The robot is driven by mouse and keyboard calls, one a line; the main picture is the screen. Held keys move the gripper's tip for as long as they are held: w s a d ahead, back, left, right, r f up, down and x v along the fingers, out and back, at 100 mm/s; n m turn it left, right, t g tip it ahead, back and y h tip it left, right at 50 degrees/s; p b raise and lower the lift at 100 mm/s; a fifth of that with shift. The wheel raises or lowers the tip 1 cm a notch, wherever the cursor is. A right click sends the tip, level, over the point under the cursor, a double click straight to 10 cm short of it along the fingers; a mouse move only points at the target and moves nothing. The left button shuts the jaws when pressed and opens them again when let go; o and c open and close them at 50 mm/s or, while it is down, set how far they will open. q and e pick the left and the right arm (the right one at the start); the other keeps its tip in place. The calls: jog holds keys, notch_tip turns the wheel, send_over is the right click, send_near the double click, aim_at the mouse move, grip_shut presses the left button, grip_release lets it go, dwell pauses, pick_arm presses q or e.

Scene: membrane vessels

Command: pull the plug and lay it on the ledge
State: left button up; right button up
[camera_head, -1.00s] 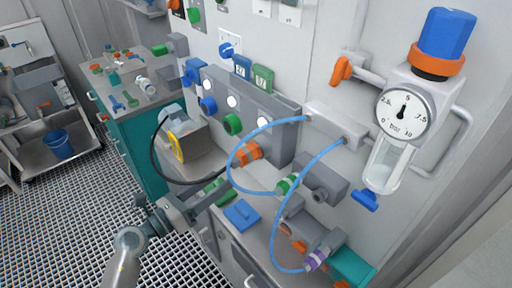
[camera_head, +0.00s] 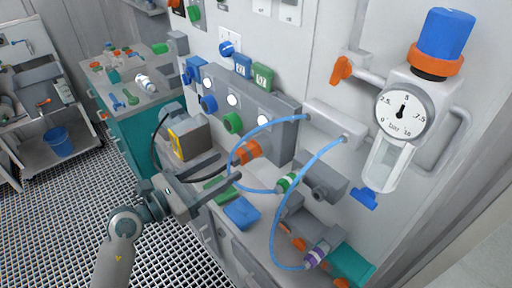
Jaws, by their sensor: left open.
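My left gripper (camera_head: 230,168) comes in from the lower left, open, with its two fingers pointing up and right. Its tips are close to the orange plug (camera_head: 247,152) at the lower right of the grey panel (camera_head: 262,125), and nothing shows between them. I cannot tell from this view how far apart plug and tips are in depth. Other round fittings on the panel are green (camera_head: 233,123) and blue (camera_head: 208,104). The grey ledge (camera_head: 262,232) below carries a blue pad (camera_head: 241,212) and a green pad, partly hidden by the gripper. My right gripper is out of view.
Two light-blue hoses loop to the right, ending at a green-banded (camera_head: 286,182) and a purple-banded connector (camera_head: 317,255). A grey box with a yellow face (camera_head: 177,140) and a black cable stands left of the panel. A gauge (camera_head: 402,112) hangs at the upper right.

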aim_at(244, 156)
pick_arm(q)
jog(key=x, duration=0.6)
jog(key=shift+r, duration=0.1)
jog(key=shift+p+x, duration=0.3)
jog(key=shift+x, duration=0.7)
dwell(0.7)
grip_shut()
jog(key=shift+s+a+p, duration=0.1)
jog(key=shift+a+p, duration=0.05)
jog(key=shift+p, duration=0.15)
